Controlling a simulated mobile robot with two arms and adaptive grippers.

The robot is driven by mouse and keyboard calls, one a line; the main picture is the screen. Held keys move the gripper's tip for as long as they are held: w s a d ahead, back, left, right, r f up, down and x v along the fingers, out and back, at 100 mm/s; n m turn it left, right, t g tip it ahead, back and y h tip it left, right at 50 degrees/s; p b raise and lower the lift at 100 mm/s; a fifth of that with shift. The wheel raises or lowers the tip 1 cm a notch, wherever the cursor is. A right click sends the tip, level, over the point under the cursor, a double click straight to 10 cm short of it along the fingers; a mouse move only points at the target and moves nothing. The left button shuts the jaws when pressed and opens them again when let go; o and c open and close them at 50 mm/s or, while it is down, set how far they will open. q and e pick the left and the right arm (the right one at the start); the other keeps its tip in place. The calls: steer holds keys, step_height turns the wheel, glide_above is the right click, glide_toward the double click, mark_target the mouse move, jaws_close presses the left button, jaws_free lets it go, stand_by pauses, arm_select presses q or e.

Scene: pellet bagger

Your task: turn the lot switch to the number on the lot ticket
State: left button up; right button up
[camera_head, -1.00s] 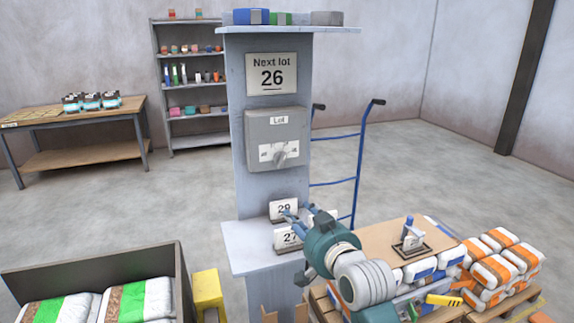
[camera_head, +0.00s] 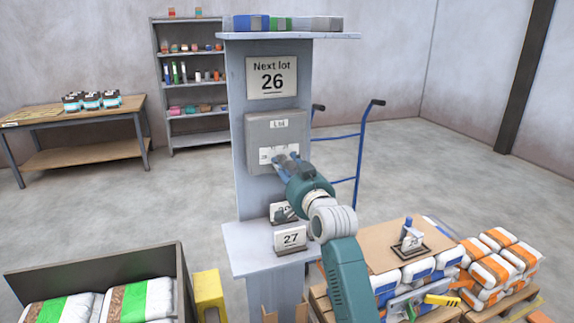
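The lot ticket (camera_head: 272,77) on the grey post reads "Next lot 26". Below it is the grey lot switch box (camera_head: 258,130) with a "Lot" label and a white number plate. My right gripper (camera_head: 287,163) is at the switch's knob, its blue fingers in front of the plate. The knob and most of the numbers are hidden behind the fingers, so I cannot tell where the switch points or whether the fingers are closed on it. My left gripper is not in view.
On the post's shelf (camera_head: 240,250) stand a "27" card (camera_head: 290,239) and another card partly hidden by my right arm. A blue hand truck (camera_head: 359,150) stands behind the post. A pallet with bags and a board (camera_head: 385,250) is at the right.

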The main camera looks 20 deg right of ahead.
steer(key=shift+w, duration=0.1)
jaws_close()
stand_by(0.3)
steer(key=n+p, duration=0.2)
steer(key=n, duration=0.1)
steer(key=n+p, duration=0.1)
steer(key=shift+r+n, duration=0.25)
steer(key=shift+n, duration=0.05)
steer(key=n+p, duration=0.2)
steer(key=n, duration=0.2)
steer(key=shift+a+n, duration=0.15)
steer(key=shift+n, duration=0.15)
steer(key=n+p, duration=0.2)
steer(key=n, duration=0.2)
steer(key=shift+a, duration=0.15)
steer(key=shift+a+n+p, duration=0.15)
steer(key=shift+n+p, duration=0.7)
steer(key=shift+n, duration=1.55)
